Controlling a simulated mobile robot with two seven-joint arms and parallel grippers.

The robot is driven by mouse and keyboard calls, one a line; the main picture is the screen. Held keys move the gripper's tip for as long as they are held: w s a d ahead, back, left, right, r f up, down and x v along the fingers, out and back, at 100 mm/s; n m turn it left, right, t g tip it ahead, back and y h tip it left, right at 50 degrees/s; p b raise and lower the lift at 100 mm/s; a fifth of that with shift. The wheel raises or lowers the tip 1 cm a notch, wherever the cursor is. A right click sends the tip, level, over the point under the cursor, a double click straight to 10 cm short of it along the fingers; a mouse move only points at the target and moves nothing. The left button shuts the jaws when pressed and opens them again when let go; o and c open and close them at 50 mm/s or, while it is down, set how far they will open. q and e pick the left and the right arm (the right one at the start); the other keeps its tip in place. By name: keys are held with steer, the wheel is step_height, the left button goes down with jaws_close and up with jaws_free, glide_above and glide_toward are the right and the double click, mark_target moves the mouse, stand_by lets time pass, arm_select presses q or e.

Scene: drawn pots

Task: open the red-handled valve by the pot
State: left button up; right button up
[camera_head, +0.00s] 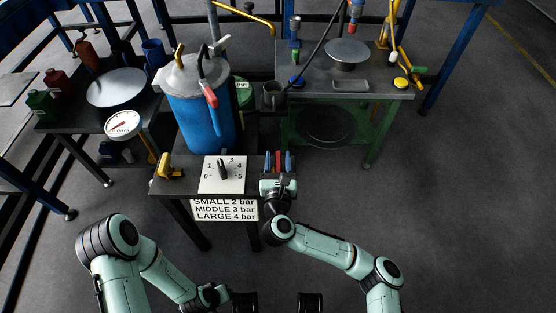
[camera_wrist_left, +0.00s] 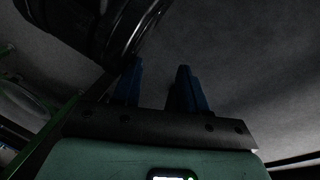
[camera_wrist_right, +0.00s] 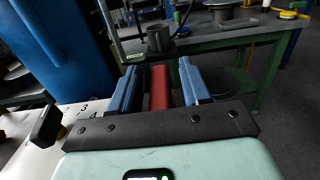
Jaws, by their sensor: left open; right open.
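A tall blue pot (camera_head: 205,115) with a grey lid stands on the dark table. A red handle (camera_head: 279,158) is at the table's right side, near the pot. It also shows as a red bar in the right wrist view (camera_wrist_right: 160,88). My right gripper (camera_head: 279,157) is open, with its blue fingers on either side of this handle and narrow gaps visible. The handle's lower end is hidden by the gripper. A second red grip (camera_head: 211,99) is on a dark lever against the pot's front. My left gripper (camera_wrist_left: 160,83) is open and empty in the left wrist view.
A white plate (camera_head: 211,185) with a numbered dial knob (camera_head: 222,169) lies left of my right gripper. A round gauge (camera_head: 123,123) and a yellow fitting (camera_head: 168,168) stand further left. A green bench (camera_head: 300,120) is at the back right. Floor at the right is clear.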

steer(key=shift+c, duration=0.3)
jaws_close()
